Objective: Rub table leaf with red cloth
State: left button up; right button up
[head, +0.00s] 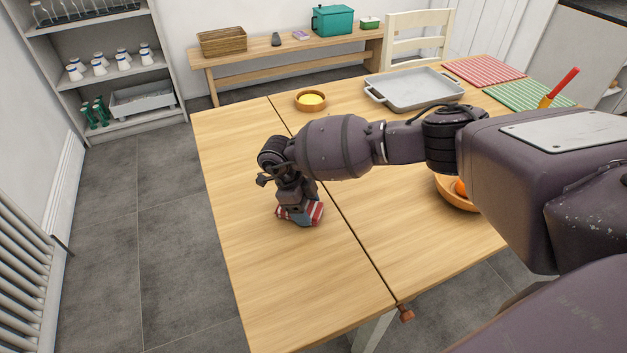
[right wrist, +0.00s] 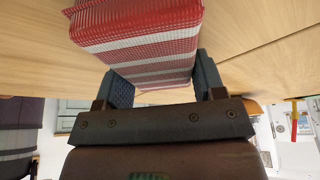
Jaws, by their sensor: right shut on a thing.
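The red cloth (head: 314,212) has white stripes and is folded into a block. It is down at the surface of the table leaf (head: 240,250), left of the seam. My right gripper (head: 297,212) points down and is shut on the cloth. In the right wrist view the cloth (right wrist: 140,40) sits between the two fingers (right wrist: 160,88), with the wooden tabletop around it. Whether the cloth presses on the wood cannot be told for certain. My left gripper is not in view.
On the table stand a small bowl with yellow content (head: 311,101), a grey tray (head: 414,88), red (head: 484,70) and green (head: 527,95) striped mats, and an orange bowl (head: 455,195) partly behind my arm. The leaf around the cloth is clear.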

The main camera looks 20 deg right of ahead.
jog(key=shift+d+r+p, duration=0.2)
jog(key=shift+r, duration=0.4)
jog(key=shift+d+r+p, duration=0.2)
jog(key=shift+r, duration=0.4)
jog(key=shift+a+r+p, duration=0.25)
jog(key=shift+r+p, duration=0.1)
jog(key=shift+r, duration=0.4)
jog(key=shift+r+p, duration=0.4)
jog(key=shift+r, duration=0.3)
notch_tip(320, 180, up, 2)
jog(key=shift+r+p, duration=0.15)
jog(key=shift+p, duration=0.35)
jog(key=shift+r, duration=0.2)
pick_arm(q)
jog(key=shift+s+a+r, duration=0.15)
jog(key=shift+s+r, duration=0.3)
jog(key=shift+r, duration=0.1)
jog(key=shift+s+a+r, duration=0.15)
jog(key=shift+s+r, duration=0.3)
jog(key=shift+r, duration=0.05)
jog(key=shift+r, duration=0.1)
pick_arm(e)
jog(key=shift+s, duration=0.1)
